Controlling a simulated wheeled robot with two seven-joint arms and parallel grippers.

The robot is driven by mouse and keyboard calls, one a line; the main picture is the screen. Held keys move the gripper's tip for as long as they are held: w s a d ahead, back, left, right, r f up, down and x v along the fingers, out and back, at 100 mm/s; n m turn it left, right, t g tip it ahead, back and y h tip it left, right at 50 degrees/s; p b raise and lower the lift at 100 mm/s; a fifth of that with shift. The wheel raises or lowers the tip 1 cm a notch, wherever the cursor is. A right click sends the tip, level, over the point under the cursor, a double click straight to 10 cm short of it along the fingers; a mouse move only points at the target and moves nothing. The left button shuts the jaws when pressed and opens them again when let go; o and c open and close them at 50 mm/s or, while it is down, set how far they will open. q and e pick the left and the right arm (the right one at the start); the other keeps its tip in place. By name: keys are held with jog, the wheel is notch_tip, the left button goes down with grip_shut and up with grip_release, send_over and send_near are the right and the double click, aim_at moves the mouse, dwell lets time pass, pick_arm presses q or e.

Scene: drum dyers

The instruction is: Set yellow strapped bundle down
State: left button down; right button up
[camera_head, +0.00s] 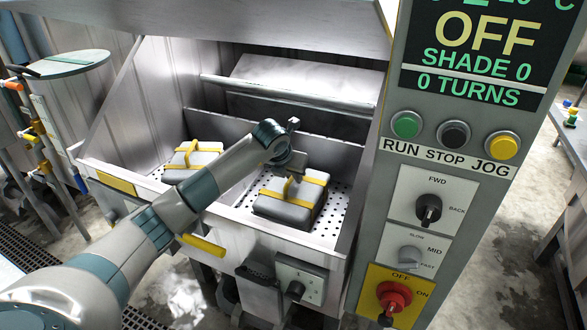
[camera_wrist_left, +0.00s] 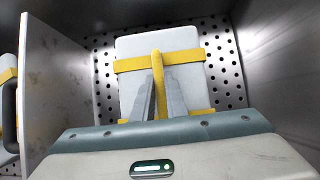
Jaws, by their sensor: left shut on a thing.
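A grey bundle with yellow straps (camera_head: 290,200) is in the right-hand compartment of the metal trough, over its perforated floor (camera_head: 335,212). It also shows in the left wrist view (camera_wrist_left: 193,92), with a raised yellow strap handle. My left gripper (camera_head: 289,172) reaches down over this bundle, and in the left wrist view its two fingers (camera_wrist_left: 160,95) are shut on the yellow handle. I cannot tell whether the bundle's underside touches the floor. A second yellow-strapped bundle (camera_head: 193,158) lies in the left-hand compartment. My right gripper is not in view.
A metal divider (camera_wrist_left: 60,90) separates the two compartments. A control panel (camera_head: 440,190) with buttons and knobs stands close on the right. A horizontal bar (camera_head: 290,95) crosses behind the trough. Perforated floor shows around the bundle.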

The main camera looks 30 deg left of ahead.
pick_arm(q)
jog(key=shift+r, duration=0.1)
jog(key=c, duration=1.8)
grip_release()
jog(key=shift+o, duration=0.2)
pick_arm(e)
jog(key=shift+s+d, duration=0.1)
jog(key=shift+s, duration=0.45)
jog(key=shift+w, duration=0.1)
